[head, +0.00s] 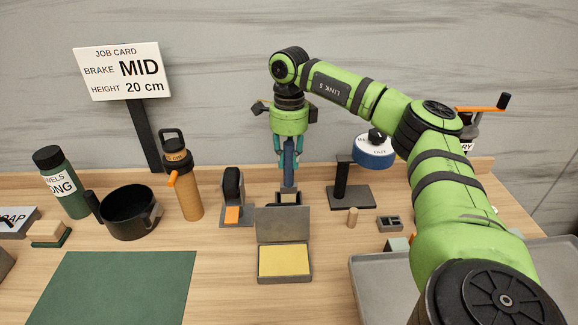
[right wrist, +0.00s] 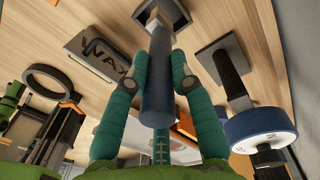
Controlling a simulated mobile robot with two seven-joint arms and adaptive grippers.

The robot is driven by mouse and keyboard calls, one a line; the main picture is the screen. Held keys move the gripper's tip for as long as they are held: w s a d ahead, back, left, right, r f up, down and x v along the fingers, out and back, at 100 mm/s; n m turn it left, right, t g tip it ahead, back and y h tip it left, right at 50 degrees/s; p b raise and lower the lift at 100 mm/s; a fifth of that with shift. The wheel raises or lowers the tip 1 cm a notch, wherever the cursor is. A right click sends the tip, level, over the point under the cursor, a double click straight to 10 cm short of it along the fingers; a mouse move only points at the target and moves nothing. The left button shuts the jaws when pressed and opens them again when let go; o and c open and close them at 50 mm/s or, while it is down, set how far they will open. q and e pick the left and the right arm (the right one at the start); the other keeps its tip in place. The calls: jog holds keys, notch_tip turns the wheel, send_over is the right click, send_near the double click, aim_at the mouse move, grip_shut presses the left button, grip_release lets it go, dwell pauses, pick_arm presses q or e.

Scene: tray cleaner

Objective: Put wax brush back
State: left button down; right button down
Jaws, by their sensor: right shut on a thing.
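My right gripper (head: 289,160) points straight down at the back middle of the table. It is shut on the blue handle of the wax brush (head: 288,170), which is upright. In the right wrist view the blue handle of the brush (right wrist: 158,85) runs between the teal fingers (right wrist: 160,80). Its pale lower end is at a dark square holder (right wrist: 175,14). The holder (head: 289,198) stands just behind the raised lid of the wax box (head: 283,226). I cannot tell how deep the brush sits in it. My left gripper is out of view.
The open wax box holds a yellow block (head: 285,261). A dark stand (head: 351,193) and a blue roll (head: 373,152) are to the right. An upright black tool with an orange base (head: 232,195) is to the left. A green mat (head: 120,290) lies at front left.

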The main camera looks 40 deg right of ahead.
aim_at(289, 167)
notch_tip(289, 167, down, 2)
jog(key=shift+s+f, duration=0.1)
jog(key=shift+f, duration=0.45)
jog(key=c, duration=1.1)
grip_release()
jog(key=shift+o, duration=0.2)
jog(key=r, duration=1.2)
jog(key=shift+w+d+r+b, duration=0.15)
jog(key=shift+w+b, duration=0.1)
jog(key=shift+b, duration=0.15)
